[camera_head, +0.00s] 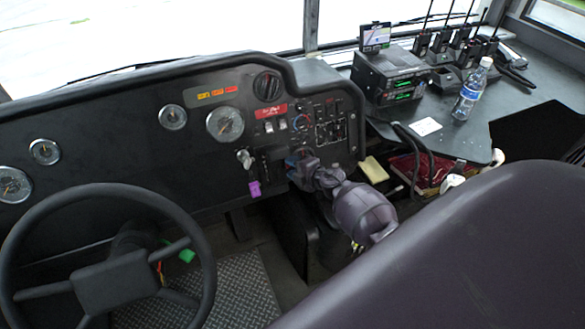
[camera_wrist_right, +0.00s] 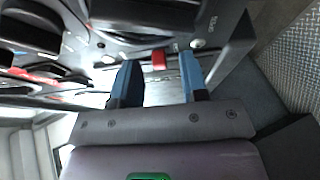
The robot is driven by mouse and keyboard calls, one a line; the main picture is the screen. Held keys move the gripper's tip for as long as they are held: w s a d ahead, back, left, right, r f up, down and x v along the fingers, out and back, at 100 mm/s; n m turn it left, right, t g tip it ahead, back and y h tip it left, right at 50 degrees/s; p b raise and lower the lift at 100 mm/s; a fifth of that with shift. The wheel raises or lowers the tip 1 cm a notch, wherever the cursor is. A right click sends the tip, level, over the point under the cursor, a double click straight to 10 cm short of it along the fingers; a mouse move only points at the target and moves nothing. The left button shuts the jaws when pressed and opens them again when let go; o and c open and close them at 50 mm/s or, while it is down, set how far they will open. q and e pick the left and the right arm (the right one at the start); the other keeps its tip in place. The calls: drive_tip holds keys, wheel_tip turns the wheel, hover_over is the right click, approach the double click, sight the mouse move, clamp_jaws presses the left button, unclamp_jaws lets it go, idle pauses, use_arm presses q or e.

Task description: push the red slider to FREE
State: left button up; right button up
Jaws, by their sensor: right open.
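My right gripper (camera_head: 300,165) is in front of the lower right part of the dashboard panel (camera_head: 340,118), with its arm coming in from the lower right. In the right wrist view its two blue-grey fingers (camera_wrist_right: 160,76) are open with a gap between them. A small red slider (camera_wrist_right: 158,59) shows in that gap, near the fingertips. I cannot tell whether a finger touches it. In the head view the gripper covers the slider's place. Small white lettering shows on the panel in the wrist view, but I cannot read FREE. My left gripper is not in view.
A steering wheel (camera_head: 110,275) stands at the left, and a dark seat back (camera_head: 470,260) fills the lower right. A purple tag (camera_head: 254,188) hangs below a knob beside the gripper. A radio (camera_head: 390,75) and a water bottle (camera_head: 470,92) stand on the right-hand shelf.

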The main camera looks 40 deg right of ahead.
drive_tip(key=shift+c, duration=0.3)
clamp_jaws()
